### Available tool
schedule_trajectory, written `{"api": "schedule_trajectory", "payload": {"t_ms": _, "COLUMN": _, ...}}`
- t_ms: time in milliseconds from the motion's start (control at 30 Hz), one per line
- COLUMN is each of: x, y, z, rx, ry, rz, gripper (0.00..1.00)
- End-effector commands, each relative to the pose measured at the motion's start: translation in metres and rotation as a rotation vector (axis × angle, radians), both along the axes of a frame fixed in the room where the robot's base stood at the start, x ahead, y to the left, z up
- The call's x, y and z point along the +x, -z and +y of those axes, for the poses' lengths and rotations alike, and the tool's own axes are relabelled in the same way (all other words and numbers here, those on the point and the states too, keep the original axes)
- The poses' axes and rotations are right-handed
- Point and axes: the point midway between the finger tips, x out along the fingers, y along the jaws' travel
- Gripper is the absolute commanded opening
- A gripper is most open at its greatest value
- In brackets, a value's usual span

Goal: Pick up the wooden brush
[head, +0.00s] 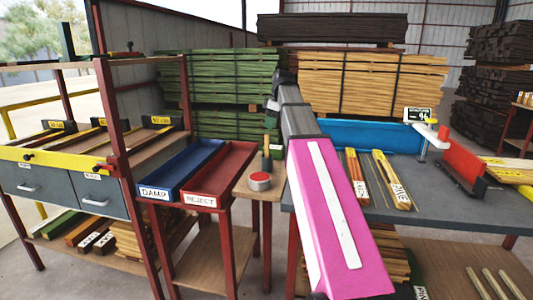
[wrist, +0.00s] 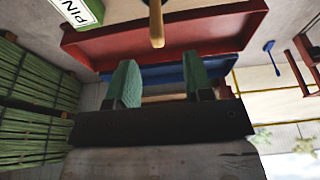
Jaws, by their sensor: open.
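A slim upright wooden handle (head: 266,144), which looks like the wooden brush, stands at the back of the small wooden side table, with a dark green part beside and below it. Its bristles cannot be made out. In the wrist view a wooden handle (wrist: 156,25) comes in from the top edge, just beyond my fingertips and roughly centred between them. My gripper (wrist: 158,62) is open, its two green fingers apart with nothing between them. In the head view my pink arm reaches away over the bench, and I cannot clearly see the gripper there.
A red and white tin (head: 259,181) sits on the side table's front. The red REJECT tray (head: 211,196) and blue DAMP tray (head: 155,191) lie to its left.

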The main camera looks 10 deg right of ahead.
Motion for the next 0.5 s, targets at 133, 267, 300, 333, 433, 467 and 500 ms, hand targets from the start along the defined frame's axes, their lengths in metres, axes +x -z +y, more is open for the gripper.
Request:
{"api": "schedule_trajectory", "payload": {"t_ms": 133, "x": 0.002, "y": 0.023, "z": 0.005, "rx": 0.000, "ry": 0.001, "rz": 0.002, "gripper": 0.47}}
{"api": "schedule_trajectory", "payload": {"t_ms": 267, "x": 0.003, "y": 0.031, "z": 0.008, "rx": 0.000, "ry": 0.001, "rz": -0.001, "gripper": 0.47}}
{"api": "schedule_trajectory", "payload": {"t_ms": 300, "x": 0.004, "y": 0.033, "z": 0.008, "rx": 0.000, "ry": 0.002, "rz": 0.000, "gripper": 0.47}}
{"api": "schedule_trajectory", "payload": {"t_ms": 333, "x": 0.004, "y": 0.034, "z": 0.008, "rx": 0.000, "ry": 0.002, "rz": 0.000, "gripper": 0.47}}
{"api": "schedule_trajectory", "payload": {"t_ms": 433, "x": 0.006, "y": 0.042, "z": 0.010, "rx": -0.001, "ry": 0.002, "rz": 0.001, "gripper": 0.47}}
{"api": "schedule_trajectory", "payload": {"t_ms": 467, "x": 0.006, "y": 0.046, "z": 0.011, "rx": 0.000, "ry": 0.002, "rz": 0.002, "gripper": 0.47}}
{"api": "schedule_trajectory", "payload": {"t_ms": 500, "x": 0.007, "y": 0.050, "z": 0.012, "rx": 0.000, "ry": 0.002, "rz": 0.002, "gripper": 0.47}}
